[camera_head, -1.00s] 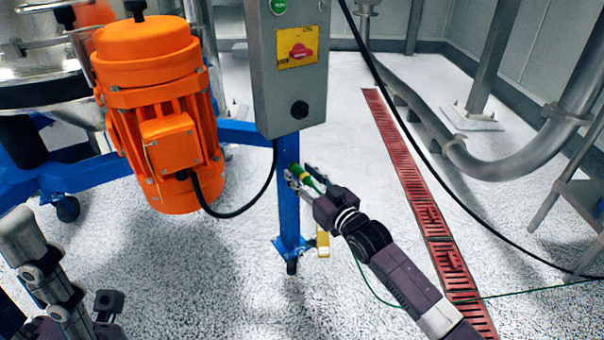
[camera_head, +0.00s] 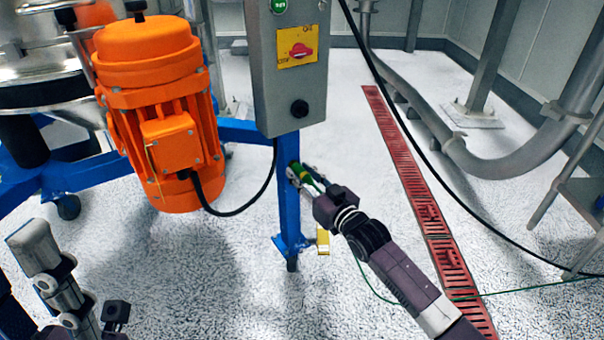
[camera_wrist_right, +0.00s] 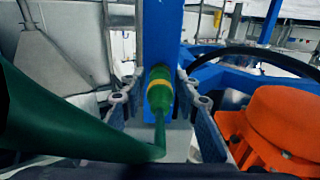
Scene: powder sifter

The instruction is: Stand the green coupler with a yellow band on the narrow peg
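The green coupler with a yellow band (camera_wrist_right: 160,92) shows in the right wrist view in front of a blue post (camera_wrist_right: 160,35), with a green hose trailing from its near end. My right gripper (camera_wrist_right: 160,82) has one finger on each side of it, with narrow gaps showing between coupler and fingers. In the head view the coupler (camera_head: 299,173) lies between the fingers of the right gripper (camera_head: 303,171), at the blue post (camera_head: 288,205). The peg is not visible, so I cannot tell how the coupler meets it. Part of my left gripper (camera_head: 60,280) shows at lower left; its opening is unclear.
A large orange motor (camera_head: 155,115) hangs left of the post, and a grey control box (camera_head: 290,70) is above the gripper. A black cable (camera_head: 245,210) loops beside the post. A green hose (camera_head: 525,291) runs right across the red floor grating (camera_head: 425,210). The floor in front is clear.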

